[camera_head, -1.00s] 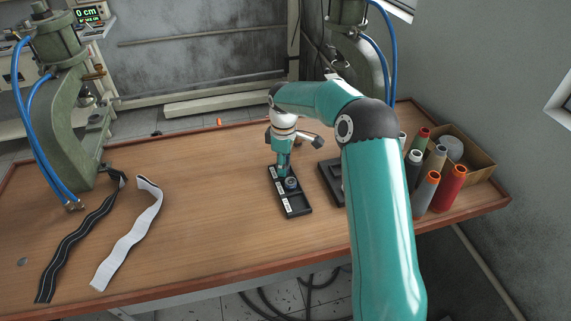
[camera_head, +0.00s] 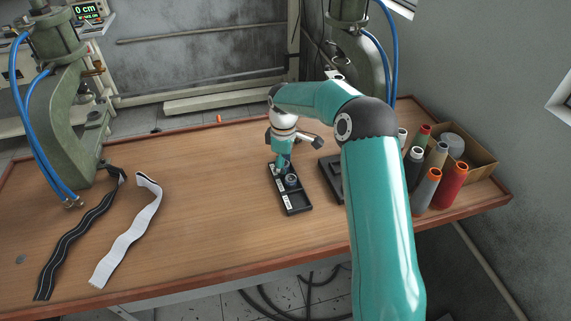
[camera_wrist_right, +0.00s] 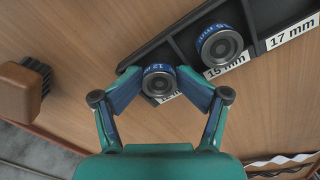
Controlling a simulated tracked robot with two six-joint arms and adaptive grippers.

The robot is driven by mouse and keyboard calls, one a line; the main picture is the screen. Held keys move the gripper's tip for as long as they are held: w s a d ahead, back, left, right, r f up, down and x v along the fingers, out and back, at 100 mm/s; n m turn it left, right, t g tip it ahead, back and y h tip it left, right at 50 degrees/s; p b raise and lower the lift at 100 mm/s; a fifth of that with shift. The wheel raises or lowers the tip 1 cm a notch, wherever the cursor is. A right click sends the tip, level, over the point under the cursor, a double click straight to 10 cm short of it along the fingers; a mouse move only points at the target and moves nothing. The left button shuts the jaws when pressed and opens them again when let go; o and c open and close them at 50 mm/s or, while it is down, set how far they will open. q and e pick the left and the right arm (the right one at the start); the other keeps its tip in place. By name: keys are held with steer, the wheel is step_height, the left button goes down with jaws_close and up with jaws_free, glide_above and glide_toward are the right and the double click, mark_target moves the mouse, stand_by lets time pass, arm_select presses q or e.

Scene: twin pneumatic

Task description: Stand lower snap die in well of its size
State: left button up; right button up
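A black tray (camera_head: 297,209) with wells labelled by size lies mid-table. In the right wrist view a small silver die with a blue ring marked 12 (camera_wrist_right: 158,83) stands upright at the tray's end well, its label partly covered. A larger silver die with a blue ring (camera_wrist_right: 221,47) stands in the well labelled 15 mm; it also shows in the head view (camera_head: 292,181). The well by the 17 mm label looks empty. My right gripper (camera_head: 283,164) is just above the small die, its fingers apart on either side and seemingly clear of it. My left gripper is out of view.
A second dark block (camera_head: 330,172) lies right of the tray, partly behind my right arm. Thread cones (camera_head: 428,188) and a cardboard box (camera_head: 478,160) stand at the right.

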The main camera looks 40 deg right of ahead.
steer(key=shift+w+d+r+p, duration=0.1)
steer(key=shift+r+p, duration=0.45)
steer(key=shift+r, duration=0.2)
steer(key=shift+r+b, duration=0.3)
steer(key=shift+r, duration=0.1)
step_height(320, 180, up, 11)
